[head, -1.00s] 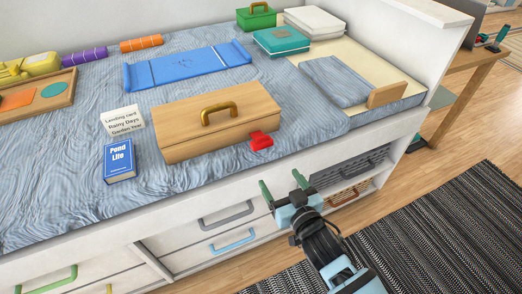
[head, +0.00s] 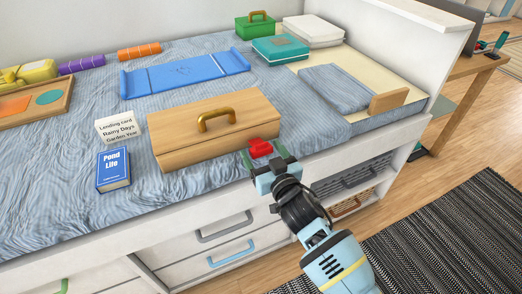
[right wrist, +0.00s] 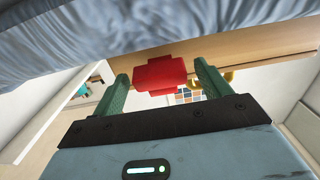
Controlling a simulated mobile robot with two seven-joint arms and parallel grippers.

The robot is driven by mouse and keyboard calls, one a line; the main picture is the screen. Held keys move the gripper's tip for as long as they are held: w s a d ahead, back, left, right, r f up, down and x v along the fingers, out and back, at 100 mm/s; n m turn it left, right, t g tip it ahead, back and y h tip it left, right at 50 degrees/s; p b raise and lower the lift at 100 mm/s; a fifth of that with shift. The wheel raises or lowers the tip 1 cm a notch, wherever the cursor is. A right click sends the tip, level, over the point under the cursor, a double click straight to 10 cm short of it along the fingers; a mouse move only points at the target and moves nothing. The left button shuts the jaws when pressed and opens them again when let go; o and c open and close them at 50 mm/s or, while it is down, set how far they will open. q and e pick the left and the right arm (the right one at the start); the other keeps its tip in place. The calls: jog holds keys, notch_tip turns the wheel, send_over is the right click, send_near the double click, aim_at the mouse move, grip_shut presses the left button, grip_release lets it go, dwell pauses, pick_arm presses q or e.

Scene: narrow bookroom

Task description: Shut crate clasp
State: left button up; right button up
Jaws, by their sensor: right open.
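The wooden crate (head: 215,129) with a brass handle (head: 217,116) lies on the blue bedding, its lid looking closed. A red clasp (head: 260,148) sticks out low on its front side near the right end. My right gripper (head: 265,162) is open, with its green fingers on either side of the clasp. In the right wrist view the clasp (right wrist: 160,74) sits between the two fingers, with a gap visible on the right. Whether a finger touches it, I cannot tell. My left gripper is not in view.
A blue book (head: 113,170) and a lending card (head: 119,128) are left of the crate. A blue tray (head: 185,75) lies behind it. A folded cloth (head: 335,88) and teal box (head: 281,48) are further right. The bed's white front edge runs below my gripper.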

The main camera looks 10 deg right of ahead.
jog(key=shift+w+a, duration=0.25)
jog(key=shift+w, duration=0.45)
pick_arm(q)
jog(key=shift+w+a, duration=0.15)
pick_arm(e)
jog(key=shift+c, duration=0.5)
